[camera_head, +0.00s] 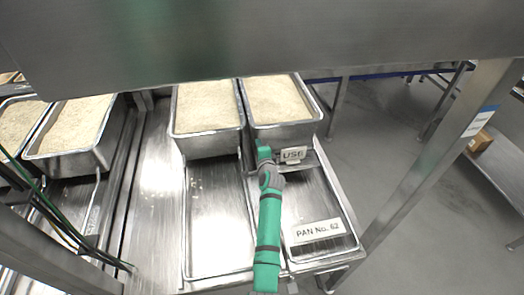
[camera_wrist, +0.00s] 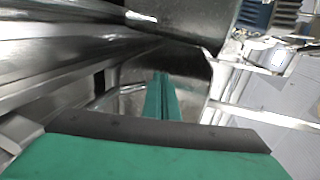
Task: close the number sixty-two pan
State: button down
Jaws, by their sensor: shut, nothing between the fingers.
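A label reading "PAN No. 62" lies on the shallow metal tray or lid (camera_head: 322,205) at the front right in the head view. Behind it stands an open metal pan (camera_head: 285,131) full of pale rice, with a "USE" label (camera_head: 293,154) at its front. I cannot tell whether the tray is this pan's lid. My gripper (camera_head: 264,151) is near the front left corner of this rice pan, left of the "USE" label. In the wrist view my gripper (camera_wrist: 161,95) is shut and empty, with bare metal close ahead. Whether it touches the metal is unclear.
A second rice pan (camera_head: 208,146) stands to the left, with a bare metal tray (camera_head: 215,235) in front. More rice pans (camera_head: 70,164) are at far left. A steel panel (camera_head: 270,45) hangs across the top. A slanted steel post (camera_head: 425,160) stands at right.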

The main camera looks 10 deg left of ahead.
jog(key=shift+w+a+r, duration=0.25)
jog(key=shift+w+a, duration=0.35)
jog(key=shift+a, duration=0.15)
jog(key=d+f+v, duration=0.1)
jog(key=v, duration=1.3)
jog(key=shift+f, duration=0.3)
jog(key=shift+s+d, duration=0.1)
jog(key=shift+d, duration=0.05)
